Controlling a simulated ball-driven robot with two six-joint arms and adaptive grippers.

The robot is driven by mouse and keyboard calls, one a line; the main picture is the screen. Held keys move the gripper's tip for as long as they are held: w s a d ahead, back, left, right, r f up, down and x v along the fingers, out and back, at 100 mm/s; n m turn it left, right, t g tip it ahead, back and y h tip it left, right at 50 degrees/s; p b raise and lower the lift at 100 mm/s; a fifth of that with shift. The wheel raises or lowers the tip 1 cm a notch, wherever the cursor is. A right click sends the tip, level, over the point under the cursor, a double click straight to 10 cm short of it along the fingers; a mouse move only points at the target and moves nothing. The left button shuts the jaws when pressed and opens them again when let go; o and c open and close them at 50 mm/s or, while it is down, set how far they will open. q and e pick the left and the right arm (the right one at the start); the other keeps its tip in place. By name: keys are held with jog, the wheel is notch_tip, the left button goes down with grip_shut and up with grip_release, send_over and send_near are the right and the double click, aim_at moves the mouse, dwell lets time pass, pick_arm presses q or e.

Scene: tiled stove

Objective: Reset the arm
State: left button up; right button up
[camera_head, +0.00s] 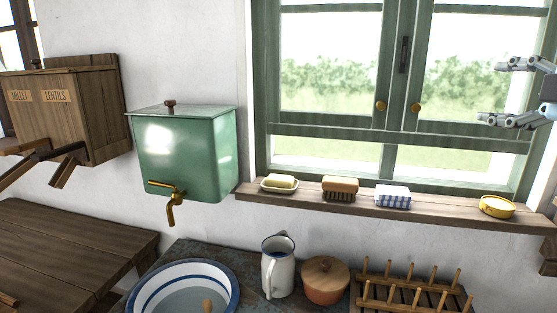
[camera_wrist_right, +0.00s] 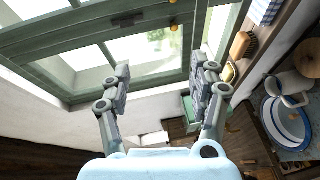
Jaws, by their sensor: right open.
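My right gripper (camera_head: 522,93) is at the right edge of the head view, in front of the green window frame. Its two fingers are spread apart, with nothing between them. In the right wrist view, the same gripper (camera_wrist_right: 165,95) shows both fingers apart and empty, with the window and white wall beyond. My left gripper is not in the head view.
A wooden sill (camera_head: 310,195) holds soap (camera_head: 282,182), a brush (camera_head: 340,187), a folded cloth (camera_head: 393,197) and a yellow tin (camera_head: 497,207). A green water tank (camera_head: 187,155) hangs left. Below stand a basin (camera_head: 233,296), jug (camera_head: 277,268), lidded pot (camera_head: 325,287) and rack (camera_head: 410,305).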

jog(key=s+a+f+m+g+h, duration=0.1)
jog(key=s+f+m+g, duration=0.3)
jog(key=f, duration=0.6)
jog(key=s+a+f+m+g+h, duration=0.15)
jog(key=s+f+m, duration=0.25)
jog(key=s+f, duration=0.4)
jog(key=s+a+f+m+g, duration=0.2)
jog(key=s+f+m+g, duration=0.2)
jog(key=s+f, duration=0.4)
jog(key=s+a+f+m+g, duration=0.2)
jog(key=s+f+m+g, duration=0.4)
jog(key=s, duration=0.5)
notch_tip(320, 180, down, 37)
jog(key=s+d+n+t+b, duration=0.1)
jog(key=s+d+b, duration=0.1)
jog(key=b, duration=0.9)
pick_arm(q)
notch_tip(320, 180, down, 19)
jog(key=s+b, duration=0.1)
jog(key=b, duration=0.7)
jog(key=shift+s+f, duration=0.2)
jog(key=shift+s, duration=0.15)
pick_arm(e)
jog(key=s+f, duration=0.9)
jog(key=f, duration=0.3)
jog(key=s+d+f+g, duration=0.1)
jog(key=s+f, duration=0.8)
jog(key=f, duration=0.3)
jog(key=shift+d+f, duration=0.1)
